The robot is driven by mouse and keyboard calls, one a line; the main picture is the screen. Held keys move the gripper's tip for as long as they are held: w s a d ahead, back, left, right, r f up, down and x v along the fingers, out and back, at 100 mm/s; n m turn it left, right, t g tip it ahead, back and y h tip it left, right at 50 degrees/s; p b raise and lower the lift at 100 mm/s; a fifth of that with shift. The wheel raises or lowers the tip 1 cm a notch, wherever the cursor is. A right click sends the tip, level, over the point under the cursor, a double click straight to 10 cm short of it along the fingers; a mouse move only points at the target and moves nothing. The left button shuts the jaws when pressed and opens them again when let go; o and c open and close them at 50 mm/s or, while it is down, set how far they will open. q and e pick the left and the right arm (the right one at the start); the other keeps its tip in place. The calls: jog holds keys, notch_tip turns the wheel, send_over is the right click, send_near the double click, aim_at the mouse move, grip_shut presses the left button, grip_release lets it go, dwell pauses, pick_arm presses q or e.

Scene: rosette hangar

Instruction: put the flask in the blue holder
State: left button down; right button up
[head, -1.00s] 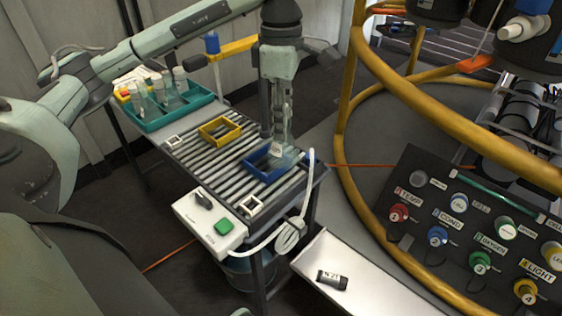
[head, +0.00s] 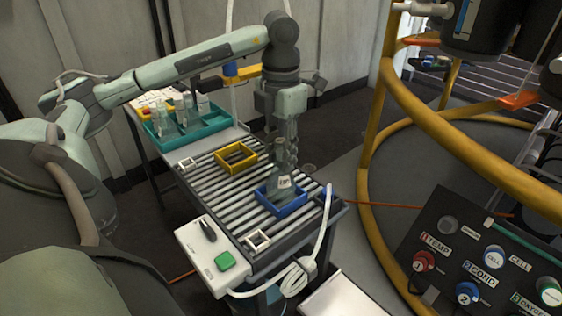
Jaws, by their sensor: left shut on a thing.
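My left gripper (head: 284,148) points down over the roller table and is shut on the flask (head: 284,186). The flask is clear glass with a narrow neck and a white label, and it is upright. The blue holder (head: 293,209) is an open square frame on the rollers at the table's near right. The flask's lower part shows within the outline of the blue holder. I cannot tell whether its base touches the rollers. My right gripper is not in view.
A yellow frame (head: 221,166) and two small white frames sit on the rollers. A teal tray (head: 212,127) with several bottles stands at the back left. A control box (head: 207,262) with a green button is at the front. A yellow rail (head: 367,170) and dark panel are right.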

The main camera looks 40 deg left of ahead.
pick_arm(q)
jog(key=shift+f, duration=1.5)
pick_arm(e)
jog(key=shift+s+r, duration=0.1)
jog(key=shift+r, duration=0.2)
pick_arm(q)
jog(key=shift+f, duration=0.15)
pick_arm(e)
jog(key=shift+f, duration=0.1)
pick_arm(q)
jog(key=c, duration=1.2)
grip_release()
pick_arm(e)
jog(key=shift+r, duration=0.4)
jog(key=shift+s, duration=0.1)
